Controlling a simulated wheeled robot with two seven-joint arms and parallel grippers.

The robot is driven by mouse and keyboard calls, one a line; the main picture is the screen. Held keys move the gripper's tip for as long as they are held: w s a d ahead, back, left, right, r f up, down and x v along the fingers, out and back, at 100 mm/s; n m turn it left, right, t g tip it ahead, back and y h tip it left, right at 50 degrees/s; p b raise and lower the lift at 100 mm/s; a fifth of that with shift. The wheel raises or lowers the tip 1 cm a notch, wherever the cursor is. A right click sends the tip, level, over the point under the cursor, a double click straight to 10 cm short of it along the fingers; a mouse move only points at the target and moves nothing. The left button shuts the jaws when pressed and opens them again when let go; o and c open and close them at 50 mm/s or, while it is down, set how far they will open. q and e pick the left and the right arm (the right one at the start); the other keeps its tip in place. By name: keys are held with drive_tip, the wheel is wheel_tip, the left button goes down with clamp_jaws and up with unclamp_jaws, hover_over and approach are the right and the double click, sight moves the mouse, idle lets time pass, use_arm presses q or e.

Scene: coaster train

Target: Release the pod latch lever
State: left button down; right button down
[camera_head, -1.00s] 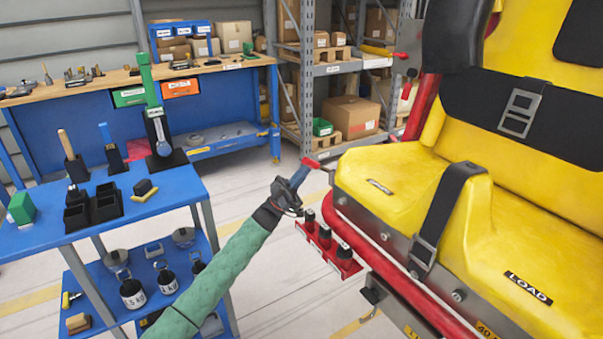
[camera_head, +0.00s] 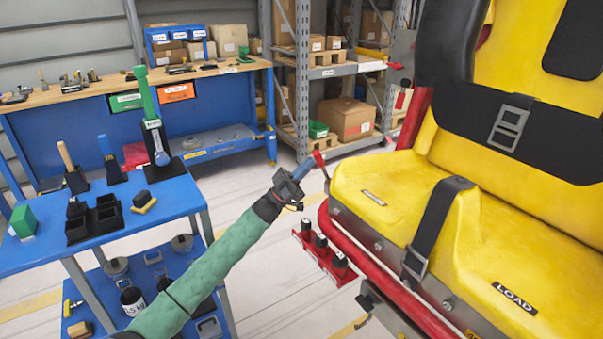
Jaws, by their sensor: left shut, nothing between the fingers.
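The yellow-seated pod (camera_head: 480,220) fills the right side, with a red frame tube along its near edge. My left gripper (camera_head: 316,162), on a green-sleeved arm, points up and right beside the pod's front left corner. Its fingers are shut and look empty. A small red piece (camera_head: 318,158) with a thin rod shows at the fingertips, by the seat corner. I cannot tell whether it is the latch lever's grip or touches the fingers. A red knob (camera_head: 395,66) shows above, near the shelving. My right gripper is not in view.
A blue cart (camera_head: 170,208) with tools and weights stands at the left. A red holder (camera_head: 318,258) with several dark pieces hangs beside the pod. A workbench (camera_head: 90,95) and shelving (camera_head: 300,60) stand behind. Open floor lies between cart and pod.

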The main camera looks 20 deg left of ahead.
use_arm(q)
drive_tip(key=shift+w+x, duration=0.25)
drive_tip(key=shift+x, duration=0.95)
drive_tip(key=shift+a+r, duration=0.1)
